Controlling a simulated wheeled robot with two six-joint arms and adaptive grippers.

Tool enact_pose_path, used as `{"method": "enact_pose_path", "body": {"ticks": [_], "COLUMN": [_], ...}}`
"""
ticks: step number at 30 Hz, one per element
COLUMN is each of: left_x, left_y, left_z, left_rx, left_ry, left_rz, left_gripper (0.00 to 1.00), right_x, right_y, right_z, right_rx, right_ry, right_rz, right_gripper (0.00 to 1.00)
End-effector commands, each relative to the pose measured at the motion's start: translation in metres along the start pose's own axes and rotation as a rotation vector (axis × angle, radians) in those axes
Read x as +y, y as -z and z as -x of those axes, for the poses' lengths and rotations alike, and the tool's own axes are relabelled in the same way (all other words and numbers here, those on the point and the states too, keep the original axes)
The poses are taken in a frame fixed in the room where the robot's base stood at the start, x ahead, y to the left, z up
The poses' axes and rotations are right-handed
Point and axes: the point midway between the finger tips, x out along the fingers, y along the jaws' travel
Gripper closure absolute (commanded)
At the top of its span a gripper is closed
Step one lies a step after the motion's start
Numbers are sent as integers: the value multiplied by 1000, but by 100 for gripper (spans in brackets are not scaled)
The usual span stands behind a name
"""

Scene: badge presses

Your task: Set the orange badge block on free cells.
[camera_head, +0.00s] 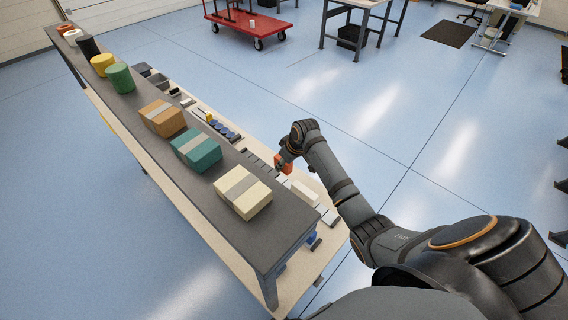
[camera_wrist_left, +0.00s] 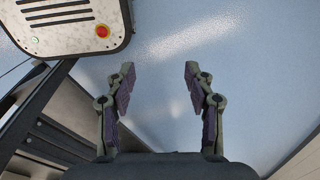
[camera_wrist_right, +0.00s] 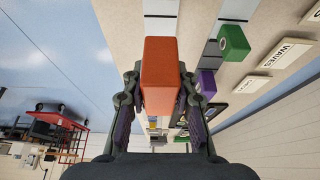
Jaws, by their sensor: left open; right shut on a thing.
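The orange badge block (camera_wrist_right: 160,75) is a tall orange box in the right wrist view. My right gripper (camera_wrist_right: 160,92) is shut on it, with a finger on each side. In the head view the orange block (camera_head: 284,162) shows small at the end of my right arm, over the lower bench board. Whether it touches the board I cannot tell. In the right wrist view, grey and white cells (camera_wrist_right: 161,8) lie beyond the block. My left gripper (camera_wrist_left: 160,85) is open and empty over the floor in the left wrist view. It is not in the head view.
A green block (camera_wrist_right: 233,42) and a purple block (camera_wrist_right: 206,84) stand right of the orange block, near a "WAVES" label (camera_wrist_right: 287,54). In the head view, a dark raised shelf (camera_head: 225,216) bears a cream box (camera_head: 243,191), a teal box (camera_head: 196,149) and rolls alongside the board.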

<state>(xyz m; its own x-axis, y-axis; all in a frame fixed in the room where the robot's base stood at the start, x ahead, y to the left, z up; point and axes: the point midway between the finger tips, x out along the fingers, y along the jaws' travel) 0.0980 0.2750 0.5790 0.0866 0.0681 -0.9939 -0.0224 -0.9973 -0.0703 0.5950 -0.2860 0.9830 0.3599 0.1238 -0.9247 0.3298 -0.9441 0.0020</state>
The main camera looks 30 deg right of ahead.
Motion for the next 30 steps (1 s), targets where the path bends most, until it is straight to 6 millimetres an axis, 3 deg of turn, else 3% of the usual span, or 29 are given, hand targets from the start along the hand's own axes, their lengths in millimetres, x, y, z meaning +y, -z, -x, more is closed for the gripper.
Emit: {"method": "enact_pose_path", "body": {"ticks": [1, 5, 16, 30], "left_x": [-2, -4, -2, 0], "left_y": [5, 16, 5, 3], "left_z": [-14, -32, -52, -54], "left_rx": [9, 28, 14, 11], "left_ry": [3, 8, 7, 4], "left_rz": [-1, -2, -2, -1], "left_gripper": [46, 46, 46, 46], "right_x": [0, 0, 0, 0], "right_y": [-5, -11, -28, -30], "right_z": [-11, -25, -67, -72], "right_rx": [1, 1, -1, 0], "right_ry": [-1, -1, 0, 0], "right_rz": [0, 0, -1, -1], "right_gripper": [100, 100, 100, 100]}}
